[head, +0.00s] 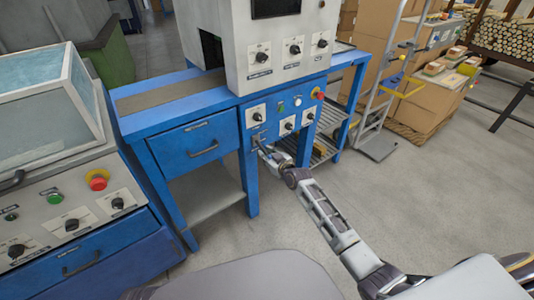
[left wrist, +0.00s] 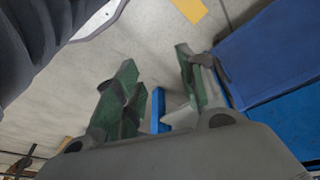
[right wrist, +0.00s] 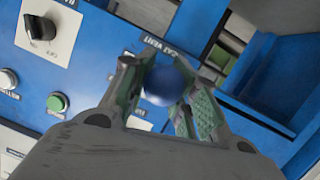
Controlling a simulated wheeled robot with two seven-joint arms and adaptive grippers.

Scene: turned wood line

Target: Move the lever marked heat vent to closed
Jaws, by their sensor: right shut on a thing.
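My right gripper (right wrist: 160,80) is shut on the round blue knob (right wrist: 165,86) of a lever on the blue panel. The label beside it appears upside down and seems to read heat vent (right wrist: 160,48). The lever's shaft and slot are mostly hidden by the fingers, so I cannot tell its exact position. In the head view my right gripper (head: 262,147) is at the lower left of the blue control panel (head: 272,138), with the lever hard to make out. My left gripper (left wrist: 156,62) is open and empty above the floor, out of the head view.
A blue drawer (head: 195,145) is left of the panel. A grey console (head: 75,215) stands at the left.

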